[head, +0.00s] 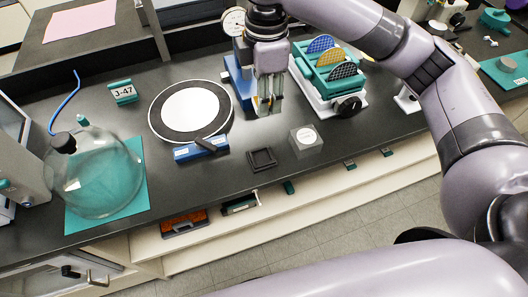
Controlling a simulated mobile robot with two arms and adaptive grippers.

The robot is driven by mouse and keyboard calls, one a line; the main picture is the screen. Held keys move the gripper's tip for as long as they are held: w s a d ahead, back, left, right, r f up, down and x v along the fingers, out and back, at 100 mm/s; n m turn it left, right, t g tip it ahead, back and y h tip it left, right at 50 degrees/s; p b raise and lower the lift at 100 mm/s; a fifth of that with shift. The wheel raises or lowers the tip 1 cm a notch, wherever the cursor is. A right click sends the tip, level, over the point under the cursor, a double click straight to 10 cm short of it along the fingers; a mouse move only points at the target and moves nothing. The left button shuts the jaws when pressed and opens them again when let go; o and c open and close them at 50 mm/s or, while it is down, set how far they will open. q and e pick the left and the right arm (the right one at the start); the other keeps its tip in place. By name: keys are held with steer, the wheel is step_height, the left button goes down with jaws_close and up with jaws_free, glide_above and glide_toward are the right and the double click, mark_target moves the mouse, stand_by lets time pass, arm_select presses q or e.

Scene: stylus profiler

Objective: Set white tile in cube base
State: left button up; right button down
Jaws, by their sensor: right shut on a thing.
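A small black square tray (262,158) lies left of the cube. My left gripper is not in view.
A teal rack (330,72) with several coloured discs stands right of the gripper. A round black plate with a white disc (190,109) lies left. A glass flask (95,178) stands on a teal mat at far left. The bench's front edge runs close below the cube.

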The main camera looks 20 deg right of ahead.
steer(key=shift+w+a+n, duration=0.1)
steer(key=shift+n, duration=0.2)
steer(key=p, duration=0.1)
glide_above(264, 158)
step_height(264, 158, down, 15)
steer(key=shift+w+f, duration=0.1)
steer(key=shift+w, duration=0.05)
step_height(264, 158, down, 4)
steer(key=shift+f+p, duration=0.25)
steer(key=shift+p, duration=0.25)
steer(key=shift+f, duration=0.1)
steer(key=shift+s+f, duration=0.5)
steer(key=shift+f, duration=0.1)
steer(key=c, duration=1.4)
jaws_free()
steer(key=shift+o, duration=1.1)
steer(key=shift+w+f, duration=0.2)
steer(key=shift+w, duration=0.2)
